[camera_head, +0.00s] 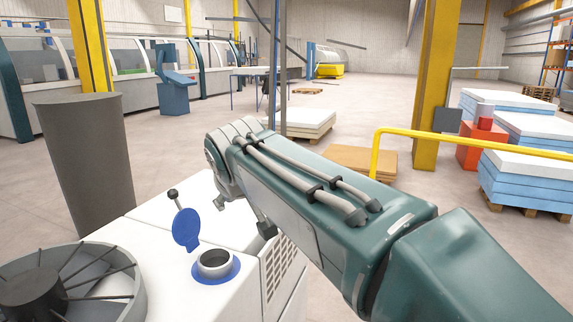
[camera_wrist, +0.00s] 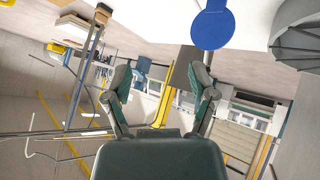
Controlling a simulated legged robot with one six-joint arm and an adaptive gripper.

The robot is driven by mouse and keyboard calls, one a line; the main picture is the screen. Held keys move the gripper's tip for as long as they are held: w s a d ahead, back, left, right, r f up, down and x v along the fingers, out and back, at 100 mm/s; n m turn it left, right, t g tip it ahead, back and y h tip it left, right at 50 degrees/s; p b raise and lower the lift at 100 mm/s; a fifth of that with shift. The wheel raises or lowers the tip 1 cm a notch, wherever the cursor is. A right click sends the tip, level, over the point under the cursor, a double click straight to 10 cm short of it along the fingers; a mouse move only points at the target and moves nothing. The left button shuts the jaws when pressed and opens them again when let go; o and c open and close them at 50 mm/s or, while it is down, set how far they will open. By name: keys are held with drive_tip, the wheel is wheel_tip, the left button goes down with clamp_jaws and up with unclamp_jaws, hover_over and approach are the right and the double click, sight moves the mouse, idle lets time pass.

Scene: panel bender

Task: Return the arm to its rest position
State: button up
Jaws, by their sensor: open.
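My green arm (camera_head: 305,205) reaches from the lower right of the head view towards the middle, over the side of a white machine (camera_head: 165,235). In the wrist view my gripper (camera_wrist: 160,78) has its two fingers spread apart with nothing between them. In the head view its dark finger parts show only in part below the arm's far end. A round blue lid (camera_head: 186,229) stands raised beside an open filler neck with a blue ring (camera_head: 215,264). The blue lid also shows in the wrist view (camera_wrist: 210,28), which is upside down, apart from the fingers.
A round fan housing (camera_head: 125,290) is at the lower left and a dark grey cylinder (camera_head: 82,160) stands behind the machine. A yellow post (camera_head: 437,80) and yellow rail (camera_head: 475,140) are on the right, near blue-and-white stacks (camera_head: 525,185). Open floor lies beyond.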

drive_tip(key=s+d+f+m+g+h, duration=0.1)
drive_tip(key=s+d+f+m, duration=0.3)
drive_tip(key=s+d, duration=0.55)
drive_tip(key=s+d+f+m+g+h, duration=0.15)
drive_tip(key=s+d+f, duration=0.45)
drive_tip(key=d, duration=0.7)
drive_tip(key=s+d+f+m, duration=0.3)
drive_tip(key=s+d+f, duration=0.1)
drive_tip(key=s+f, duration=0.4)
drive_tip(key=shift+s+d+g, duration=0.2)
drive_tip(key=shift+s+g, duration=0.25)
